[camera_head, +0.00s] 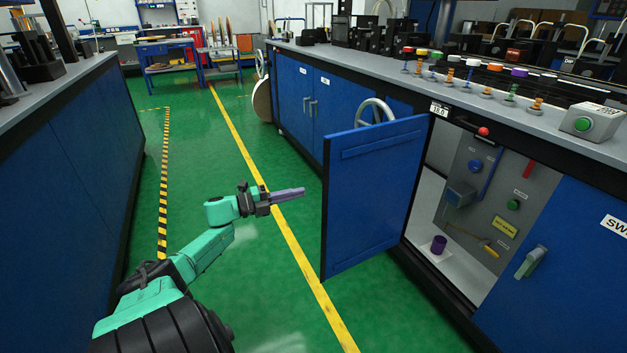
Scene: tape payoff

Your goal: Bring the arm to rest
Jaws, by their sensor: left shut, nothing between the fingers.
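My left arm reaches in from the lower left of the head view, out over the green floor. Its left gripper (288,195) is shut and empty and points right, toward the blue cabinet door (372,195). In the picture a gap shows between the fingertips and the door's free edge. The door stands swung open from the bench. My right gripper does not show.
The open cabinet holds a grey panel (487,205) with knobs and a small purple cup (438,244) on its floor. A long bench (455,88) runs along the right, another bench (60,92) along the left. The green aisle (200,130) between them is clear.

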